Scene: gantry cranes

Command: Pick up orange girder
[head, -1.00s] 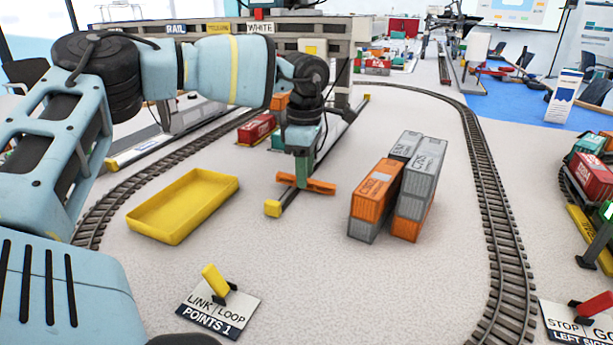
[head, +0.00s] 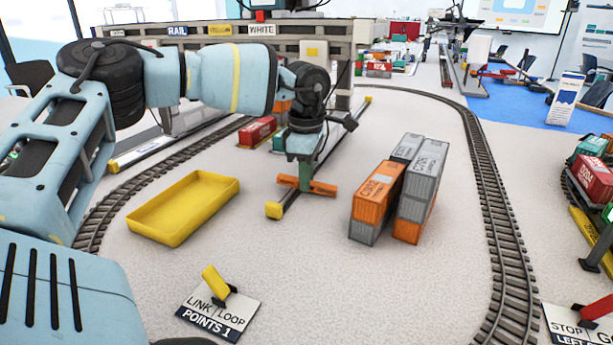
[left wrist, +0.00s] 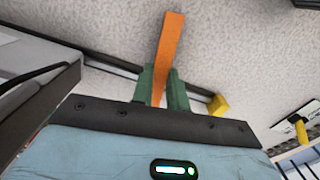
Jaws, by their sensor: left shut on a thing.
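The orange girder (head: 322,188) is a short flat bar in the head view, at the lower end of my left arm. My left gripper (head: 304,180) points down with its green fingers shut on the girder. In the left wrist view the girder (left wrist: 169,45) stands out between the two green fingers of the gripper (left wrist: 162,88). The head view does not clearly show whether the girder is clear of the floor. My right gripper is in neither view.
A dark rail with a yellow end (head: 273,210) lies just beside the girder. An empty yellow tray (head: 165,236) is to the left. Stacked orange and grey containers (head: 372,200) stand to the right. A track (head: 497,215) loops around.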

